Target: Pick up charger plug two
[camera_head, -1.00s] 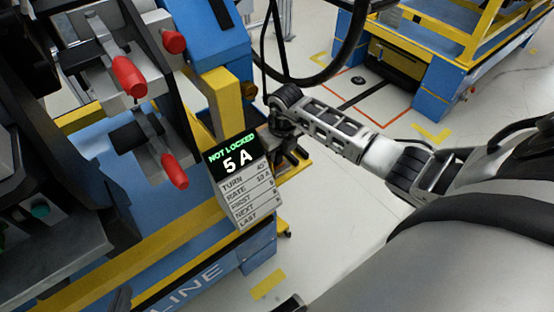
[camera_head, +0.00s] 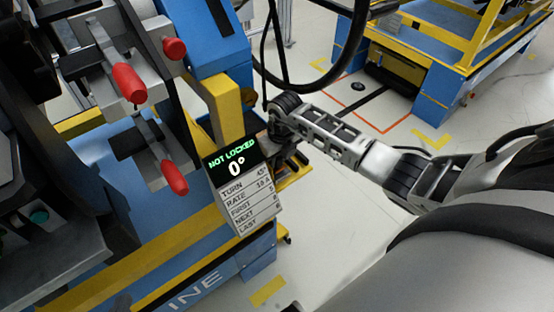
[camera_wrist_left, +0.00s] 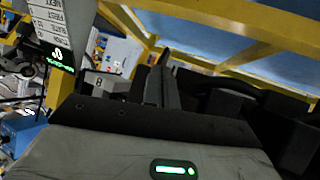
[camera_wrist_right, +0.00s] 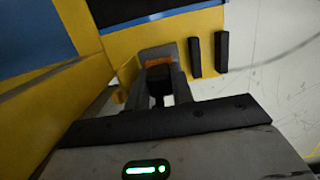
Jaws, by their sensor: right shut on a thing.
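My right gripper (camera_wrist_right: 160,88) is shut on a small dark piece with an orange-brown top (camera_wrist_right: 158,62) in the right wrist view. The piece lies against a yellow frame. Its form is mostly hidden by the fingers, and I cannot read any mark that says it is charger plug two. In the head view my right arm comes in from the right and its gripper end (camera_head: 280,150) is beside the sign, partly hidden. My left gripper (camera_wrist_left: 163,80) shows only in the left wrist view, with its dark fingers close together and nothing visible between them.
A sign reading "NOT LOCKED 0°" (camera_head: 237,185) stands at the edge of a blue and yellow station. Red-handled clamps (camera_head: 128,82) stand left of it. A black cable loop (camera_head: 345,60) hangs behind my right arm. Open floor (camera_head: 345,235) lies right of the station.

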